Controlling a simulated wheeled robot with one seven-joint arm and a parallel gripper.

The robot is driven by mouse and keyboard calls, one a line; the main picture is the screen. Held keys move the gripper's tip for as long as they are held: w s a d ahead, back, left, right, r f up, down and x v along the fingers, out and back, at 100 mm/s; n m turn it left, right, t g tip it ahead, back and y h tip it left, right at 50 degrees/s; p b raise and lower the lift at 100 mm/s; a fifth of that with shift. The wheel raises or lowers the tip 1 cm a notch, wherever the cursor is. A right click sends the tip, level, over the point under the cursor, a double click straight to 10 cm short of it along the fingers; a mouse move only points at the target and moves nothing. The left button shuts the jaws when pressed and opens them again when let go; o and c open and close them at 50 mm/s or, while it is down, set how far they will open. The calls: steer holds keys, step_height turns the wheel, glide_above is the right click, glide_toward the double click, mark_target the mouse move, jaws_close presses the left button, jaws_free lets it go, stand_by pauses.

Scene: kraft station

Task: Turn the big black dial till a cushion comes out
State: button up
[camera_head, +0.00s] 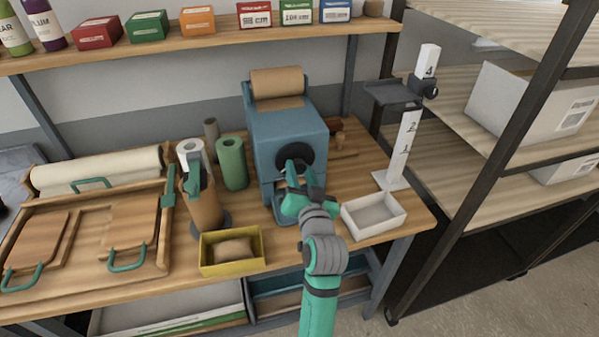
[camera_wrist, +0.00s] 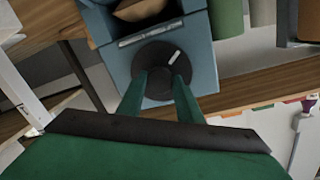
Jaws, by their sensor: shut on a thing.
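The blue machine (camera_head: 285,128) stands on the wooden bench with a brown paper roll (camera_head: 276,82) on top. Its big black dial (camera_head: 308,153) is on the front, partly hidden by my gripper in the head view. In the wrist view the dial (camera_wrist: 155,68) shows a white mark near its rim, toward the picture's upper right. My gripper (camera_head: 300,190) is shut on the dial; its green fingers (camera_wrist: 164,88) lie against the dial face. In the wrist view, brown paper (camera_wrist: 140,10) shows in the machine's dark opening; its full shape is cut off.
A yellow box (camera_head: 232,266) holding a brown cushion (camera_head: 234,249) stands left of my arm. An open white box (camera_head: 372,222) stands to the right. Green (camera_head: 232,162) and white rolls are left of the machine. A numbered white post (camera_head: 405,145) stands at right.

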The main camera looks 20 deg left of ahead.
steer(key=m, duration=0.6)
steer(key=shift+d+g, duration=0.1)
steer(key=shift+g, duration=0.2)
steer(key=m+y, duration=0.1)
steer(key=m, duration=0.4)
steer(key=shift+w+m, duration=0.1)
steer(key=shift+m, duration=0.3)
steer(key=o, duration=1)
steer(key=shift+o, duration=0.2)
steer(key=shift+d, duration=0.1)
steer(key=v, duration=1)
steer(key=shift+s+d, duration=0.3)
steer(key=shift+r, duration=0.15)
